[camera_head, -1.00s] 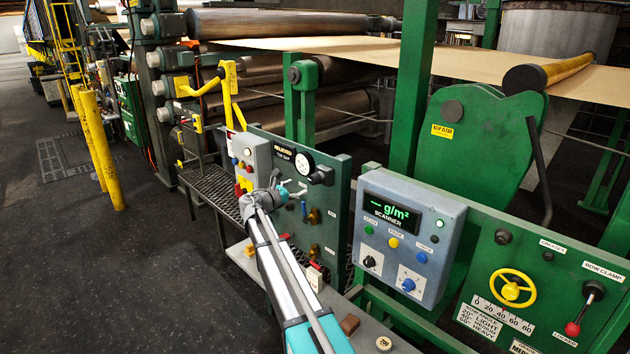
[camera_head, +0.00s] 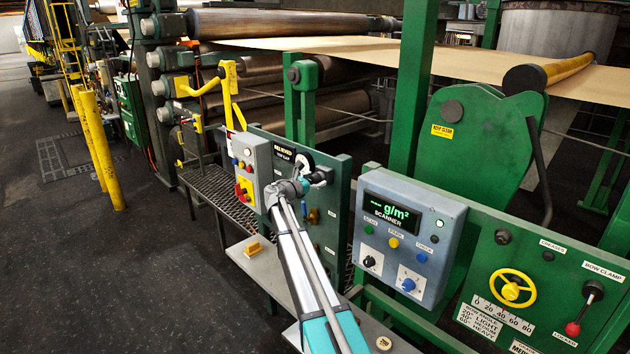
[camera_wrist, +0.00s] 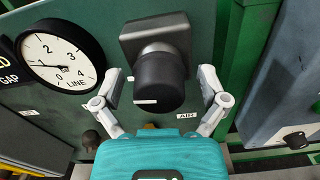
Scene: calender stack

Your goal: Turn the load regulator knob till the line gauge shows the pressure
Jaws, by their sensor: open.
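The load regulator knob (camera_wrist: 160,80) is a black round knob with a white mark near its lower left, on a dark square base, in the middle of the wrist view. My gripper (camera_wrist: 159,88) is open, with one finger on each side of the knob; contact cannot be told. The line gauge (camera_wrist: 60,64) is a white dial marked "LINE" at the left of the wrist view, with its needle near the low end of the scale.
The grey scanner box (camera_head: 408,235) stands to the right of the panel. A red-and-yellow switch box (camera_head: 250,165) is close on the left. A bench (camera_head: 262,270) runs below. An "AIR" label (camera_wrist: 186,116) sits beneath the knob. Open floor lies to the left.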

